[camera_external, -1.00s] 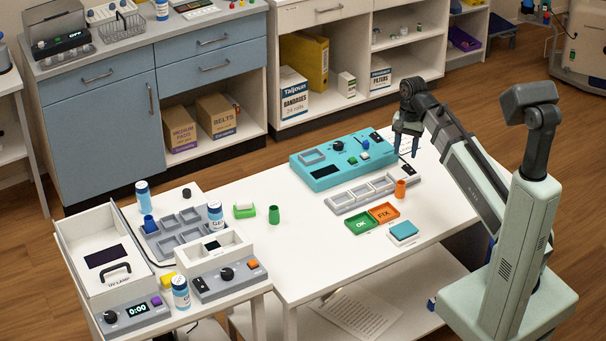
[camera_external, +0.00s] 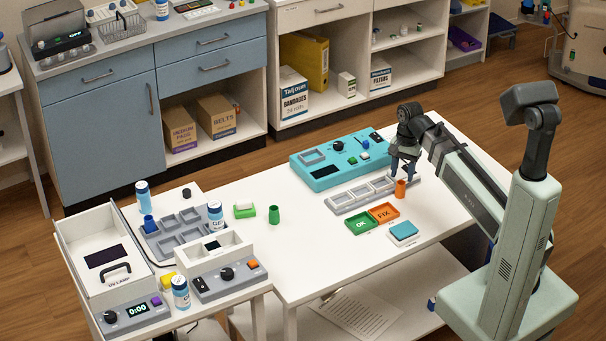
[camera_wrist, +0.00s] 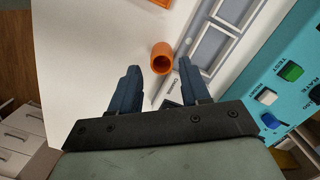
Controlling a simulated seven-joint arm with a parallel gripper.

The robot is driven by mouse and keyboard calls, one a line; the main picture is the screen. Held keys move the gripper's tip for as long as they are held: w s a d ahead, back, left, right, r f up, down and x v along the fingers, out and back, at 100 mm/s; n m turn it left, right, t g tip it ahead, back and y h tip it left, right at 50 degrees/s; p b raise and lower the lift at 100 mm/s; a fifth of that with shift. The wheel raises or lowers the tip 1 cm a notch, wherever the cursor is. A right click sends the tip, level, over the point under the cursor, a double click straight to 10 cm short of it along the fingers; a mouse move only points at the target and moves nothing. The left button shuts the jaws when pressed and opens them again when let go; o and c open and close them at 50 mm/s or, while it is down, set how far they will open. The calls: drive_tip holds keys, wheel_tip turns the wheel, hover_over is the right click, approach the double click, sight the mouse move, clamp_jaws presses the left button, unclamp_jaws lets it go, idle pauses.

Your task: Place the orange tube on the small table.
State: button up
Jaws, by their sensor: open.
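A grey compartment tray (camera_external: 331,207) and a teal device (camera_external: 312,177) lie beside my gripper. Green OK (camera_external: 350,229) and orange FIX (camera_external: 396,218) trays are in front. A green tube (camera_external: 273,214) stands farther left. A white open box (camera_external: 72,243) occupies the small table's left side.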

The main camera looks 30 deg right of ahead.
sight(400, 196)
drive_tip(key=shift+f, duration=2.7)
clamp_jaws()
drive_tip(key=shift+r, duration=0.15)
wheel_tip(400, 196, up, 10)
